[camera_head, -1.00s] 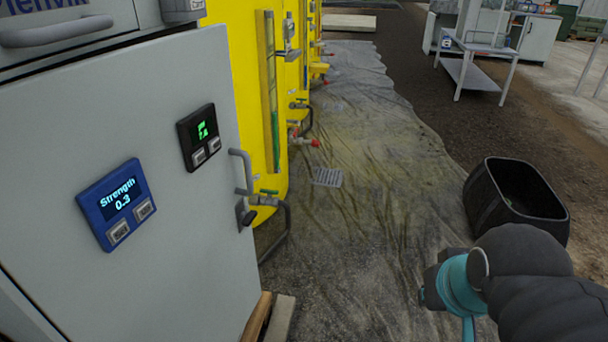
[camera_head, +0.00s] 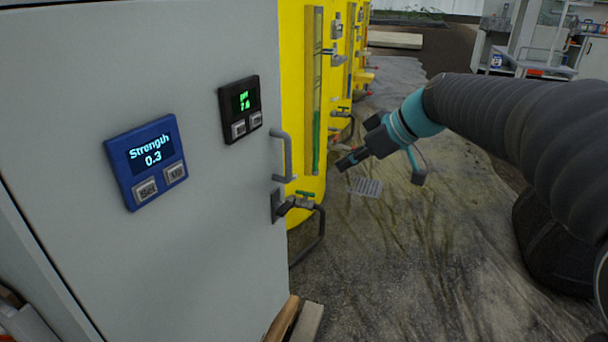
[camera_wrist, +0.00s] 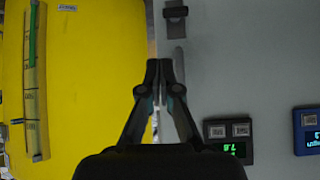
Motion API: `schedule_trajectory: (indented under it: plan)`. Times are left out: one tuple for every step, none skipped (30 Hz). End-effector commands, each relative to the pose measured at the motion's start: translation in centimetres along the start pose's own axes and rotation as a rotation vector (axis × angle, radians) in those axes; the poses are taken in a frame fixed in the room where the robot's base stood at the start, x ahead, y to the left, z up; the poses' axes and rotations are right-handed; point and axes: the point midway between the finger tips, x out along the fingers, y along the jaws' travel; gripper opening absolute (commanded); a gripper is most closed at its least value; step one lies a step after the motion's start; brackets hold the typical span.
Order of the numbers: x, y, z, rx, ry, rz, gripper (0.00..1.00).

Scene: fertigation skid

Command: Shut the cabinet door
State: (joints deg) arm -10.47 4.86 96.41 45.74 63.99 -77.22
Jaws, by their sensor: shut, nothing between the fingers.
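The grey cabinet door (camera_head: 190,240) fills the left of the head view, with a blue "Strength 0.3" panel (camera_head: 147,160) and a black panel with green digits (camera_head: 240,107). A grey bar handle (camera_head: 287,156) and a dark latch (camera_head: 285,205) sit by its right edge. How far open the door stands is unclear. My gripper (camera_head: 340,163) is shut and empty, right of the handle and apart from it in the picture. In the wrist view, which is upside down, my gripper (camera_wrist: 160,68) overlaps the door's edge beside the handle (camera_wrist: 178,65).
A yellow tank (camera_head: 300,60) with a sight tube and valves stands behind the door's edge. A pipe (camera_head: 318,240) and wooden pieces (camera_head: 295,320) are low by the door. A black tub (camera_head: 550,245) is partly behind my arm. The sheeted floor between is mostly open.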

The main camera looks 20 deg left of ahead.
Motion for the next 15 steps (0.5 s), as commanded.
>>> schedule_trajectory:
  plan:
    - [0.9, 0.5, -0.4, -0.026, 0.015, -0.013, 0.00]
    - [1.2, 0.6, -0.6, -0.041, 0.023, -0.018, 0.00]
    - [1.5, 0.8, -0.9, -0.054, 0.032, -0.024, 0.00]
    - [1.6, 0.9, -1.1, -0.063, 0.037, -0.027, 0.00]
    - [1.8, 0.9, -1.2, -0.070, 0.040, -0.030, 0.00]
    - [2.0, 1.0, -1.3, -0.075, 0.043, -0.032, 0.00]
    - [2.2, 1.0, -1.4, -0.077, 0.044, -0.033, 0.00]
    - [2.4, 1.0, -1.4, -0.078, 0.045, -0.034, 0.00]
    - [2.8, 0.9, -1.4, -0.078, 0.045, -0.035, 0.00]
    - [3.2, 0.9, -1.4, -0.078, 0.044, -0.035, 0.00]
    - [3.6, 0.9, -1.4, -0.077, 0.044, -0.035, 0.00]
    - [4.2, 0.9, -1.4, -0.077, 0.044, -0.035, 0.00]
    - [4.7, 0.8, -1.5, -0.078, 0.043, -0.036, 0.00]
    - [5.3, 0.8, -1.5, -0.077, 0.043, -0.036, 0.00]
    - [6.0, 0.8, -1.5, -0.077, 0.043, -0.035, 0.00]
